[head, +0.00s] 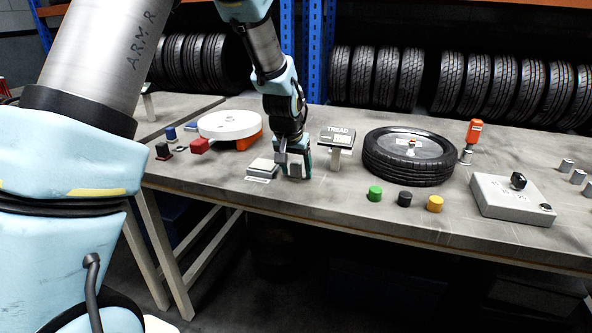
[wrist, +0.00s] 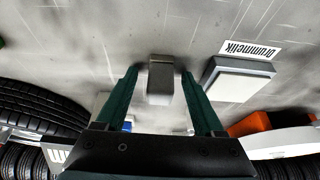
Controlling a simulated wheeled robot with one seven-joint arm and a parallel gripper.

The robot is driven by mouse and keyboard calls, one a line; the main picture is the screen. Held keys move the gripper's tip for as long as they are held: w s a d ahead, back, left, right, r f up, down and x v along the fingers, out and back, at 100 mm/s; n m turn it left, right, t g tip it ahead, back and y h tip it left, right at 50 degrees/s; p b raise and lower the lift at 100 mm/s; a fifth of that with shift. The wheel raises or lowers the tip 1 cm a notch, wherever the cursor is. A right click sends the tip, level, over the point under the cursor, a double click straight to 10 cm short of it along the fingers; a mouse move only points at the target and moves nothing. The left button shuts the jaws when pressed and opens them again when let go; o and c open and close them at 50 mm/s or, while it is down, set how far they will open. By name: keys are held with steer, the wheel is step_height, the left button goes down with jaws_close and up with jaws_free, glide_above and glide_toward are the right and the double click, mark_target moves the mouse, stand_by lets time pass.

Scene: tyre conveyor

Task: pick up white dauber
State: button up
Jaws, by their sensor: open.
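A small pale grey-white block with a lighter top (wrist: 160,82) stands on the bench between my fingertips in the wrist view; it is the likely white dauber, though I cannot tell for certain. In the head view it shows as a pale block (head: 297,170) at the foot of my gripper (head: 294,164), partly covered by it. My gripper points down, with its dark green fingers (wrist: 159,88) spread, one on each side of the block. A gap shows beside the block; contact is not clear.
A flat pale pad (head: 262,169), labelled in front, sits close left of my gripper. The TREAD stand (head: 337,138) and a tyre (head: 410,157) are to the right. A white disc (head: 230,125) stands left.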

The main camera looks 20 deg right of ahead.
jaws_close()
stand_by(0.4)
